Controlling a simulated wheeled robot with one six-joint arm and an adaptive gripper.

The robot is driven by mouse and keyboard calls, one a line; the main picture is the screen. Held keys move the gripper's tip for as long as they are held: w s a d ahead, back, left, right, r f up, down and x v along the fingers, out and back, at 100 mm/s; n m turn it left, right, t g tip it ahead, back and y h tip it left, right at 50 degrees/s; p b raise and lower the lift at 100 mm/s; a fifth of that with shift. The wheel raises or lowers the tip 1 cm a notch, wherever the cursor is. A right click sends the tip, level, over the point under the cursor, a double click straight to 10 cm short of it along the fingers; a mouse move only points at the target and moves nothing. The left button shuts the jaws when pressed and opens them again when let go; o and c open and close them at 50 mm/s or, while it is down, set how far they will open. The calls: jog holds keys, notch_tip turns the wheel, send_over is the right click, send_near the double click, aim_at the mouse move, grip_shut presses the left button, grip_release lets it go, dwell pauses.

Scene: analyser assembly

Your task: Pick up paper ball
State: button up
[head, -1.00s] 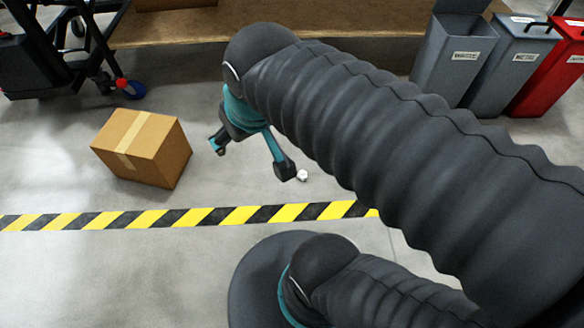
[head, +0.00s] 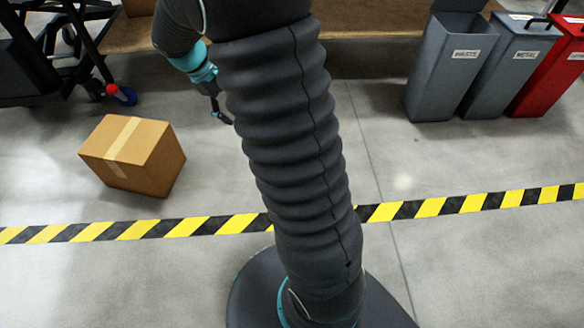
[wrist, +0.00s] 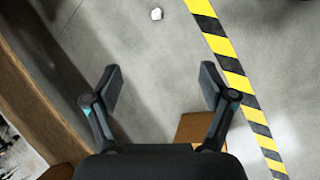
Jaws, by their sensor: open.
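The paper ball (wrist: 156,14) is a small white lump on the grey floor, at the top middle of the wrist view. It lies beyond the fingertips, apart from them. In the head view my arm hides it. My gripper (wrist: 161,82) is open, its two dark fingers spread with only bare floor between them. In the head view only part of the gripper (head: 221,112) shows, at the left of my arm and above the floor.
A cardboard box (head: 132,155) sits on the floor at the left. Black and yellow tape (head: 430,207) crosses the floor. Grey bins (head: 450,65) and a red bin (head: 553,72) stand at the back right. A dark wheeled cart (head: 60,45) is at the back left. Floor around the ball is clear.

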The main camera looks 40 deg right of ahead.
jog(key=w+d+f+n+g+h+b, duration=0.1)
jog(key=w+d+f+n+h+b, duration=0.1)
jog(key=f, duration=1.3)
jog(key=w+d+f+n+g+h+b, duration=0.2)
jog(key=d+f+n, duration=0.1)
jog(key=f, duration=1.3)
jog(key=w+d+f+n+g+h+b, duration=0.1)
jog(key=d+f, duration=0.4)
jog(key=f, duration=1)
jog(key=shift+w+f+n+g+h+b, duration=0.2)
jog(key=shift+w+n+h+b, duration=0.15)
jog(key=shift+h, duration=0.15)
jog(key=shift+w+f+n+g+h+b, duration=0.1)
jog(key=shift+w+n+g+h+b, duration=0.1)
jog(key=shift+n+h, duration=0.25)
jog(key=shift+s+d+f, duration=0.15)
jog(key=x, duration=1.3)
jog(key=shift+s+d+f, duration=0.1)
jog(key=shift+s+d, duration=0.05)
jog(key=c, duration=0.8)
